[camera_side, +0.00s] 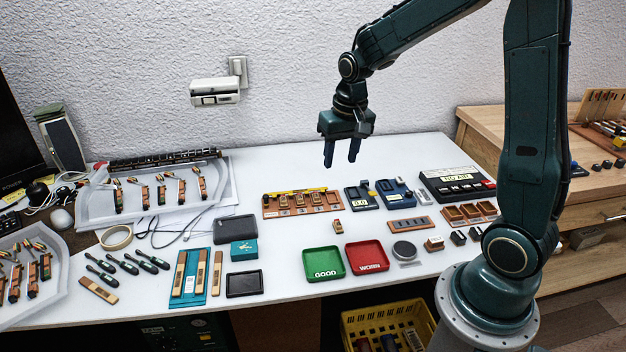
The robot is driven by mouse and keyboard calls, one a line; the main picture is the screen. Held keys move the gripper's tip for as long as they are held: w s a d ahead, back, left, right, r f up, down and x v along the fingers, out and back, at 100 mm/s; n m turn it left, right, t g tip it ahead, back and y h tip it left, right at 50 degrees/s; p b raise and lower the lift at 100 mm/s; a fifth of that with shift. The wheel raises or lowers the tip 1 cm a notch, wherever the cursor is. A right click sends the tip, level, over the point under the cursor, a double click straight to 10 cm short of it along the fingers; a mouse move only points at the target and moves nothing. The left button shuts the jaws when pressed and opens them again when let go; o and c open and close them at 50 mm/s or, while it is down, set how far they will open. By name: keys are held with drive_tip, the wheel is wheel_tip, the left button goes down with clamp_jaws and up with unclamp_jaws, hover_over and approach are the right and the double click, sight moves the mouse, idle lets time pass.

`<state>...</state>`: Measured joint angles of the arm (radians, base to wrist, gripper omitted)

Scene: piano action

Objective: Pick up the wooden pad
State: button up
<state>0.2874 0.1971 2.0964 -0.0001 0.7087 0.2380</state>
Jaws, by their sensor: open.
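My gripper (341,163) is open and empty. It points down, well above the back middle of the white table. Several wooden pieces lie on the table, and I cannot tell for sure which is the wooden pad. A small wooden block with a pale top (434,243) sits at the right, beside a round dark tin. A flat wooden strip with dark spots (410,225) lies behind it. A small wooden piece (338,227) lies near the middle. Wooden sticks (217,272) lie at the left front. My gripper touches none of these.
A green GOOD tray (323,277) and a red WORN tray (366,268) stand at the front middle. A wooden rack (302,211) and blue devices (394,200) stand behind. A round tin (404,251) lies right of the trays. A yellow crate (347,331) is below the table edge.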

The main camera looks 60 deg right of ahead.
drive_tip(key=w+d+f+m+g, duration=0.1)
drive_tip(key=w+d+f+m, duration=0.1)
drive_tip(key=d+f, duration=0.4)
wheel_tip(320, 180, down, 5)
drive_tip(key=shift+w+f+g, duration=0.15)
drive_tip(key=shift+w+g, duration=0.15)
drive_tip(key=shift+w, duration=0.2)
drive_tip(key=shift+f, duration=0.1)
hover_over(338, 223)
drive_tip(key=shift+f, duration=4.2)
drive_tip(key=shift+f, duration=0.1)
drive_tip(key=shift+f, duration=2.5)
clamp_jaws()
